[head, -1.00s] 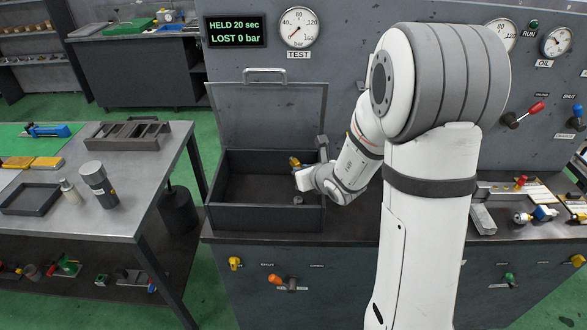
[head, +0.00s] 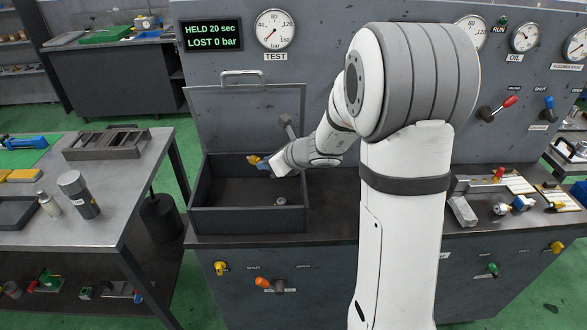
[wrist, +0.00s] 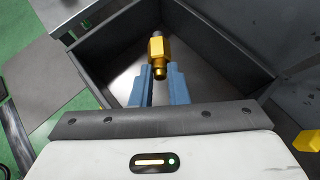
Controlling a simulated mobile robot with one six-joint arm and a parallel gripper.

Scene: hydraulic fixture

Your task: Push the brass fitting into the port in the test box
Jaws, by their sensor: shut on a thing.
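My gripper (head: 264,164) is over the open test box (head: 245,222), at its back right part. It is shut on the brass fitting (head: 252,159). In the wrist view the fitting (wrist: 158,52) stands out between the two blue fingers (wrist: 158,72), with a brass hex body and a dark far end. The fitting looks clear of the box walls (wrist: 218,42). A small grey round stub (head: 281,200) shows inside the box near its front right. I cannot tell whether it is the port.
The raised lid (head: 247,115) stands behind the box. A grey hammer-like bar (head: 287,126) rises at the box's right. A steel table (head: 105,215) with a grey cylinder (head: 77,193) is at left. A gauge marked TEST (head: 275,30) is on the panel.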

